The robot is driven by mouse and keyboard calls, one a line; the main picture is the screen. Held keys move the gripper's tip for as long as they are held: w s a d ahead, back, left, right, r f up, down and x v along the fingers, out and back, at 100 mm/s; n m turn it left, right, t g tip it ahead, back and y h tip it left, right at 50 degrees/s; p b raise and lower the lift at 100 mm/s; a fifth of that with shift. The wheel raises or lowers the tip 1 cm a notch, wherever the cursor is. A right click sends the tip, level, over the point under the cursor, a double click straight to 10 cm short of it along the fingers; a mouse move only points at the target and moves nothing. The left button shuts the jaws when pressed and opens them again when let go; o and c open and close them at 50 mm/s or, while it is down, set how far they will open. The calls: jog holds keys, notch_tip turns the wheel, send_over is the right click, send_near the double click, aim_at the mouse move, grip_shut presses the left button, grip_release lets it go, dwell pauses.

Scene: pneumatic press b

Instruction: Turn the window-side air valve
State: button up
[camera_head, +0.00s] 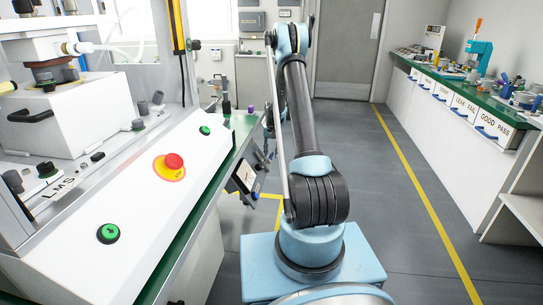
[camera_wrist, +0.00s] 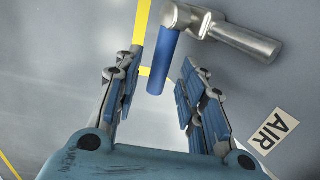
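The air valve shows in the wrist view as a silver metal body (camera_wrist: 245,38) with a blue lever handle (camera_wrist: 164,50) hanging down from its left end. A white "AIR" label (camera_wrist: 273,131) lies below and to the right of it. My gripper (camera_wrist: 160,66) is open, with its blue-padded fingers on either side of the handle. The handle's lower end lies between the fingers in the picture; I see gaps on both sides. I cannot tell the depth between them. In the head view the valve cannot be made out; my arm and the bench edge cover that area.
A white press bench (camera_head: 140,215) with a red emergency button (camera_head: 174,161) and green buttons stands left of my arm. A small display box (camera_head: 246,176) is on its side. A counter with labelled bins (camera_head: 455,105) stands right. The floor aisle (camera_head: 400,190) between is clear.

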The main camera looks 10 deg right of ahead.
jog(key=shift+f, duration=0.65)
grip_shut()
jog(key=shift+d, duration=0.1)
